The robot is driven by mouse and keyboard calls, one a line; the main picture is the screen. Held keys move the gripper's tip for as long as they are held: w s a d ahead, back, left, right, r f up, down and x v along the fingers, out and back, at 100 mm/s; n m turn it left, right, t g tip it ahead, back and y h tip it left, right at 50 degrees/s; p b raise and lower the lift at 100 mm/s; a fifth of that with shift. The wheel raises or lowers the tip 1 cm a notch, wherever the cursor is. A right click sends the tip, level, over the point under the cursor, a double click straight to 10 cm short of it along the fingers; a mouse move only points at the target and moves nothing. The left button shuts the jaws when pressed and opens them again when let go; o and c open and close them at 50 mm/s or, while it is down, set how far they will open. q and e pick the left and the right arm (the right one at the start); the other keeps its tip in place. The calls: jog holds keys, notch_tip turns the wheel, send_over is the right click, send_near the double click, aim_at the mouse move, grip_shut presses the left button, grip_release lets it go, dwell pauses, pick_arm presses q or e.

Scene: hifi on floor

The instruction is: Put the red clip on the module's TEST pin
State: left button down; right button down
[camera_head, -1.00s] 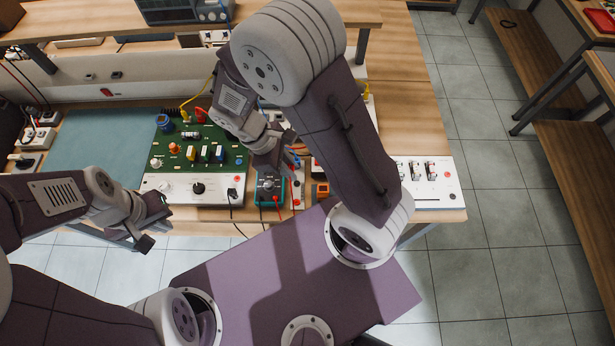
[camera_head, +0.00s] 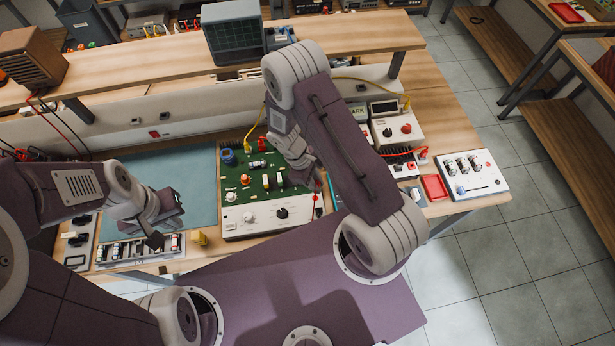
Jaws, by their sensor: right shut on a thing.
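The module appears to be the green board (camera_head: 236,180) with a white front panel (camera_head: 250,222), lying on the bench. Its TEST pin cannot be made out. My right gripper (camera_head: 313,180) is at the board's right edge, pointing down and partly hidden by its own arm. It is shut, and a small red piece, seemingly the red clip (camera_head: 318,185), shows at its fingertips. Whether the clip touches anything is too small to tell. My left gripper (camera_head: 167,224) is open and empty, above the bench front left of the board.
A yellow plug (camera_head: 248,143) and a red plug (camera_head: 262,143) stand at the board's back edge. A white panel with switches (camera_head: 472,173) and a red tray (camera_head: 434,187) lie to the right. A shelf (camera_head: 160,62) runs behind.

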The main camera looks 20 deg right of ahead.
jog(key=shift+d, duration=0.15)
jog(key=shift+f, duration=0.15)
jog(key=shift+w+a+f+b, duration=0.1)
jog(key=shift+a+f+b, duration=0.15)
jog(key=shift+f+b, duration=0.4)
notch_tip(320, 180, down, 4)
jog(key=b, duration=0.3)
jog(key=shift+d+r, duration=0.1)
jog(key=shift+r, duration=0.1)
jog(key=shift+f+b, duration=0.3)
jog(key=shift+b, duration=0.1)
jog(key=shift+f, duration=0.1)
